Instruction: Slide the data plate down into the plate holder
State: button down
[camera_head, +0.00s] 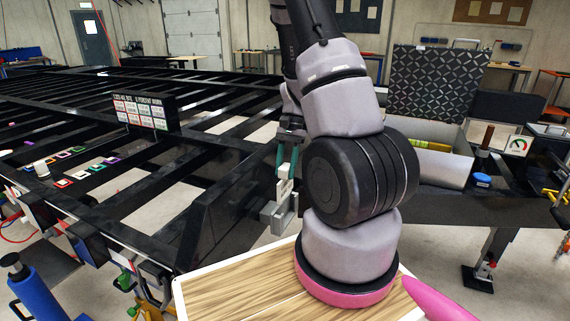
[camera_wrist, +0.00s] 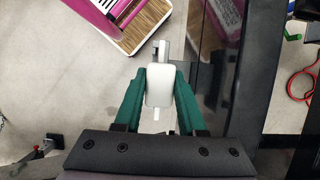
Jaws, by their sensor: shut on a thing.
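My gripper (camera_head: 287,172) points down beside the dark trailer frame, its green fingers shut on a pale plate, which I take for the data plate (camera_head: 284,190). In the wrist view my gripper (camera_wrist: 160,82) has one finger on each side of this white plate (camera_wrist: 159,88). A grey block-like bracket, which looks like the plate holder (camera_head: 277,214), is at the end of the trailer frame, right below the plate. In the wrist view a grey part of it (camera_wrist: 162,50) shows past the plate. I cannot tell whether the plate's lower edge is inside the holder.
The black trailer frame (camera_head: 200,222) runs close on the left of my gripper. A sign board (camera_head: 146,112) and small coloured pieces (camera_head: 75,172) are on it. An open box with a patterned lid (camera_head: 438,85) stands at the right. Bare floor shows below the holder.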

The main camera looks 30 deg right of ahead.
aim_at(286, 192)
jog(key=shift+f, duration=4.4)
jog(key=shift+c, duration=2)
grip_release()
